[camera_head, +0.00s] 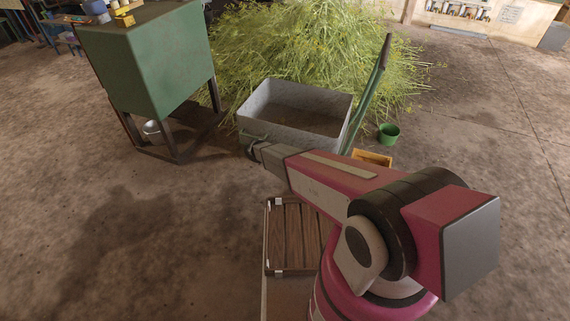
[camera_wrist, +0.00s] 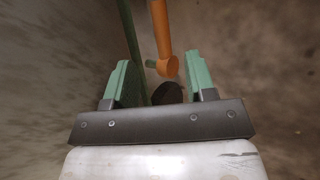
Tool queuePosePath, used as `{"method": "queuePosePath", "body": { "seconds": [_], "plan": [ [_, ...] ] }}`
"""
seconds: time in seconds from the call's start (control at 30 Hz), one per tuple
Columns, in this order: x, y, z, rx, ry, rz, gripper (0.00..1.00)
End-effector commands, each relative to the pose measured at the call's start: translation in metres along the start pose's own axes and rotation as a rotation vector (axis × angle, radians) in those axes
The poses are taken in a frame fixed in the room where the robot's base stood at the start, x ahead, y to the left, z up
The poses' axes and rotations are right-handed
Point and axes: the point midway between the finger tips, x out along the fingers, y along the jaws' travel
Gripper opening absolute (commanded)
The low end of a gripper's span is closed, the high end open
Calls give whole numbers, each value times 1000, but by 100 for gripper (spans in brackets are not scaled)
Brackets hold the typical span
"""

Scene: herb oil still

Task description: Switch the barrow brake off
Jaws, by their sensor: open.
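The barrow (camera_head: 290,139) is a grey open tub with green frame parts, standing in front of the herb heap. A long green handle (camera_head: 366,98) with a dark grip rises at its right. In the wrist view, an orange lever (camera_wrist: 161,30) with a thick rounded end points down between my fingers; it looks like the brake lever. A green bar (camera_wrist: 131,45) runs beside it. My gripper (camera_wrist: 160,82) is open, with a green finger on each side of the lever's end and no visible contact. In the head view my wrist is by the barrow's front left corner; the lever cannot be made out there.
A green cabinet (camera_head: 150,62) on dark legs stands left of the barrow. A green bucket (camera_head: 389,134) and a small orange-yellow crate (camera_head: 371,158) are at its right. A heap of cut herbs (camera_head: 300,45) lies behind.

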Motion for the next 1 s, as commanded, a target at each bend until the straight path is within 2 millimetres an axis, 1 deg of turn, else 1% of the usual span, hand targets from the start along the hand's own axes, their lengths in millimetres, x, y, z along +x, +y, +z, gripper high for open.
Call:
{"method": "queuePosePath", "body": {
  "seconds": [0.17, 0.27, 0.5, 0.6, 0.77, 1.0],
  "plan": [
    [18, 0, -1, 1, 0, -2, 51],
    [34, 0, -2, 2, 0, -2, 51],
    [77, 0, -2, 4, 1, -3, 51],
    [92, 0, -2, 4, 1, -2, 51],
    [103, 0, -1, 3, 3, -1, 51],
    [104, 0, 0, 3, 3, -1, 51]
  ]
}}
